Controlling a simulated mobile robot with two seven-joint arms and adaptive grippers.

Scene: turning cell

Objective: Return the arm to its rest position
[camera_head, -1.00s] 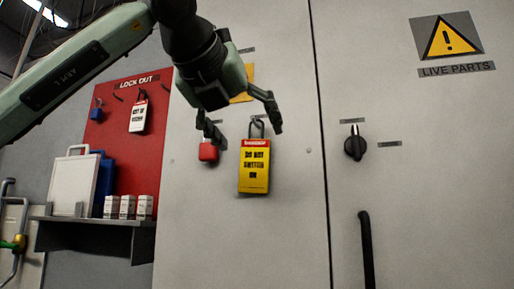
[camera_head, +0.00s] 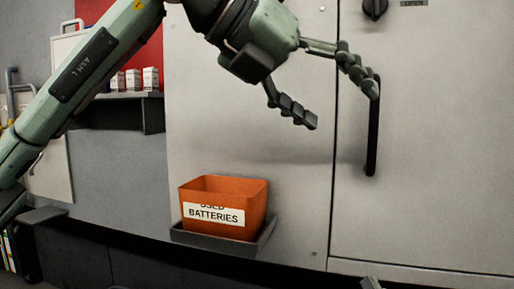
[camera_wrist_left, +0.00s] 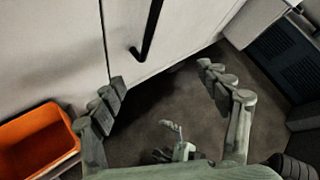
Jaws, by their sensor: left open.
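My left gripper (camera_head: 343,106) is open and empty, its fingers spread in front of the pale cabinet. One finger overlaps the black door handle (camera_head: 373,140) in the head view; I cannot tell if they touch. In the left wrist view the same gripper (camera_wrist_left: 161,75) has nothing between its fingers, only floor and cabinet beyond. What looks like my right gripper (camera_wrist_left: 175,142) shows small and low in the left wrist view. Only a small tip shows at the head view's bottom edge, and its jaw state is unclear.
An orange used-batteries bin (camera_head: 224,206) sits on a grey ledge (camera_head: 262,240) below the left gripper; the bin also shows in the left wrist view (camera_wrist_left: 38,140). A shelf (camera_head: 120,97) with small white boxes is at left. A black rotary switch (camera_head: 374,8) is above.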

